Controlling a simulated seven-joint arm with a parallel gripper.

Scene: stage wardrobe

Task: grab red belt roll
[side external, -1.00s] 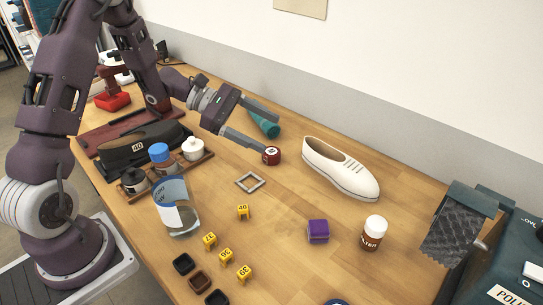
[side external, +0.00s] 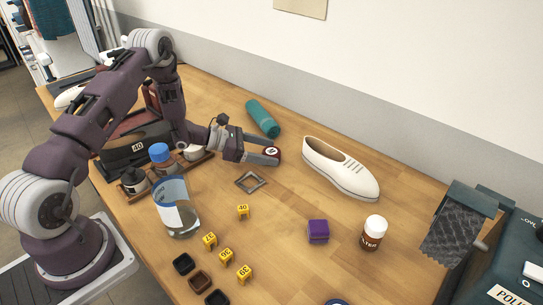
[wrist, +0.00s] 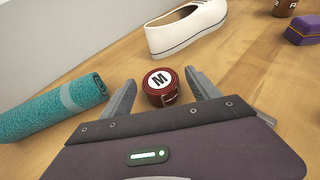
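The red belt roll (wrist: 161,88) is a small dark red coil with a white round label marked M on top. It sits upright on the wooden table, and in the side external view it shows between the fingertips (side external: 271,151). My gripper (wrist: 160,86) is low over the table with its fingers spread on either side of the roll. In the wrist view a gap shows between each finger and the roll. The fingers partly hide the roll in the side external view.
A teal rolled cloth (wrist: 62,106) lies close beside the left finger. A white shoe (side external: 340,170) stands beyond the roll. A small square frame (side external: 251,182) lies on the table near my gripper.

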